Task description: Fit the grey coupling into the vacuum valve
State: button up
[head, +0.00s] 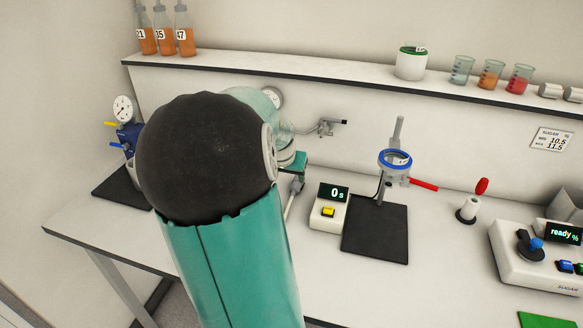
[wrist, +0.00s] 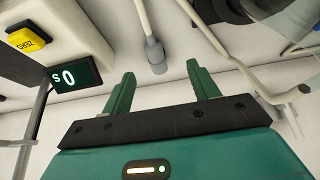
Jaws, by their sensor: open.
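The grey coupling (wrist: 155,57) shows in the wrist view as the thick end of a pale grey hose. It lies just beyond and between my fingertips, with no visible contact. My gripper (wrist: 160,72) is open, with its two green fingers apart and nothing between them. In the head view a grey rod-like piece (head: 291,203) shows below my green gripper; I cannot tell whether it is the coupling. A blue fitting (head: 128,136) with yellow and blue levers and a round gauge stands at the bench's left end, partly hidden by my arm. It looks like the vacuum valve.
A timer (head: 329,209) stands right of my gripper, beside a stand (head: 385,247) with a blue ring and red handle. A wall tap (head: 325,127) is behind. A shelf (head: 330,82) with bottles and beakers runs above.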

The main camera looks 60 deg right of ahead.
aim_at(295, 184)
jog(key=x, duration=0.6)
jog(key=s+x, duration=0.1)
jog(key=x, duration=0.2)
jog(key=shift+d, duration=0.45)
grip_shut()
dwell(1.1)
